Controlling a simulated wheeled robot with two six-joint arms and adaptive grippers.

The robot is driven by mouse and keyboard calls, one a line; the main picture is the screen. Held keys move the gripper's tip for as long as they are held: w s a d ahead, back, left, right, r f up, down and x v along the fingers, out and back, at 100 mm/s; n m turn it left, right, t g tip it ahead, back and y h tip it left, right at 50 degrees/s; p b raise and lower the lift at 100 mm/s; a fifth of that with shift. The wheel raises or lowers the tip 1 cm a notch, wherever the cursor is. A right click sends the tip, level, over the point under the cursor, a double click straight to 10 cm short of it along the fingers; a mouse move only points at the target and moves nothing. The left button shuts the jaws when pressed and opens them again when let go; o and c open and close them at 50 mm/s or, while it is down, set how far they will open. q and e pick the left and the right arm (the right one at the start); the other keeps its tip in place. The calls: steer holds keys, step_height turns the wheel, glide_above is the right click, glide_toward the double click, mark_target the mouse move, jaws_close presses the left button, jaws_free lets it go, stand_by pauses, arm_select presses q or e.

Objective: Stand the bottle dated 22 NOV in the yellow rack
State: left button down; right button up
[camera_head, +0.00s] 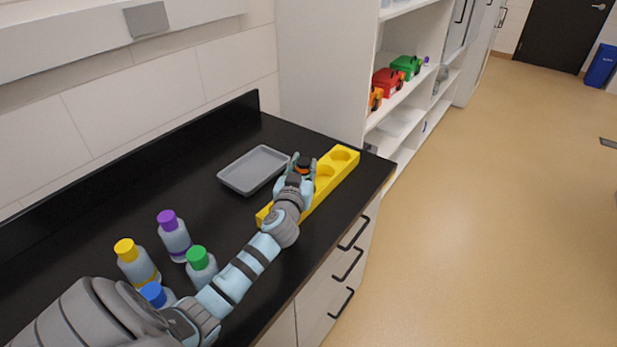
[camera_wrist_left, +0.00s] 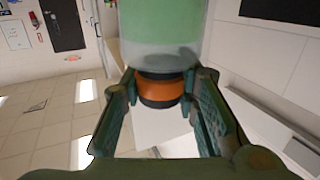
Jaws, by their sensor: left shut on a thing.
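My left gripper (camera_head: 303,166) is shut on a bottle at its cap end, over the yellow rack (camera_head: 348,176). In the head view only the bottle's dark cap with an orange band (camera_head: 303,161) shows between the fingers. The left wrist view shows the bottle (camera_wrist_left: 162,38) with a clear and green body, and my left gripper (camera_wrist_left: 165,98) around its orange and black neck. No date is readable. The gripper hides the bottle's base, so I cannot tell whether it sits in a hole. Empty rack holes show at the far end. My right gripper is not in view.
Bottles with purple (camera_head: 167,219), yellow (camera_head: 126,250), green (camera_head: 197,257) and blue (camera_head: 153,293) caps stand on the black counter (camera_head: 120,203) at the near left. A grey tray (camera_head: 233,184) lies left of the rack. White shelves (camera_head: 390,123) stand beyond the counter.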

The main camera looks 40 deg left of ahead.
arm_select(q)
steer(key=shift+r+p, duration=0.1)
steer(key=shift+p, duration=0.2)
steer(key=c, duration=1.2)
jaws_free()
steer(key=shift+c, duration=0.2)
steer(key=v, duration=1.2)
